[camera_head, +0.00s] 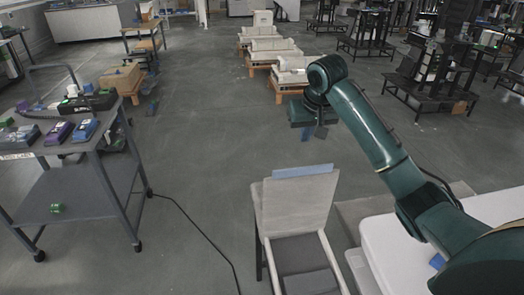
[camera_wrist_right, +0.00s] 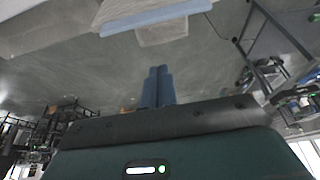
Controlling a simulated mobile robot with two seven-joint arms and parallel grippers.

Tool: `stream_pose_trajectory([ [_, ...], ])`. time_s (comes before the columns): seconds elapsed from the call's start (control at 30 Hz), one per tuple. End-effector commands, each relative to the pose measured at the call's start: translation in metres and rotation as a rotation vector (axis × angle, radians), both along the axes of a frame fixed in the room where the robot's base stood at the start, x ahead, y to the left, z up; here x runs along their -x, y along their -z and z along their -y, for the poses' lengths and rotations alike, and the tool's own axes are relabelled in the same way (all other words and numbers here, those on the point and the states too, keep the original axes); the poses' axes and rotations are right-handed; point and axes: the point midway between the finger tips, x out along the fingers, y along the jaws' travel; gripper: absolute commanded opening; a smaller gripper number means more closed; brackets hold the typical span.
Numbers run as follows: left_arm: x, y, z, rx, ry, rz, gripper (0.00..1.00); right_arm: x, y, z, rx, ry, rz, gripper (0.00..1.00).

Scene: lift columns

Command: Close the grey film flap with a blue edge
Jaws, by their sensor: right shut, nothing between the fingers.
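The grey film flap (camera_head: 297,205) stands raised at the back of an open box (camera_head: 326,262) in the lower middle of the head view. Its blue edge (camera_head: 303,170) runs along the top, and the dark inside of the box shows in front of it. In the right wrist view the blue edge (camera_wrist_right: 155,18) lies across the top, apart from the fingers. My right gripper (camera_head: 306,136) is beyond the flap in the head view, its blue fingers pointing down. The fingers (camera_wrist_right: 157,72) are together and empty. My left gripper is not in view.
A grey cart (camera_head: 75,190) with several small devices on top stands at the left. A white surface (camera_head: 385,245) lies right of the box, under my right arm. Cream boxes on wooden pallets (camera_head: 285,85) stand farther back. A cable crosses the floor left of the box.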

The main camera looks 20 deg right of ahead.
Motion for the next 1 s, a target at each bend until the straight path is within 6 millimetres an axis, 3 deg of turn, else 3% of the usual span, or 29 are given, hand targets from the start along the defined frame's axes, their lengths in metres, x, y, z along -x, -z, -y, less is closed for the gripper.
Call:
stream_pose_trajectory([
  [0.07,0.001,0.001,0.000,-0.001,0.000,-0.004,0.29,0.001,-0.008,0.004,0.000,0.015,-0.008,0.00],
  [0.17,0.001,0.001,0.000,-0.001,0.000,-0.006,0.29,-0.001,-0.003,0.006,-0.002,0.019,-0.014,0.00],
  [0.7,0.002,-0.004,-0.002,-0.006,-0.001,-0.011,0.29,-0.035,0.087,0.013,-0.001,0.017,-0.012,0.00],
  [1.0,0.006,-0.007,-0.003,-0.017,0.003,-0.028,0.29,-0.001,0.084,0.005,0.000,0.014,-0.010,0.00],
])
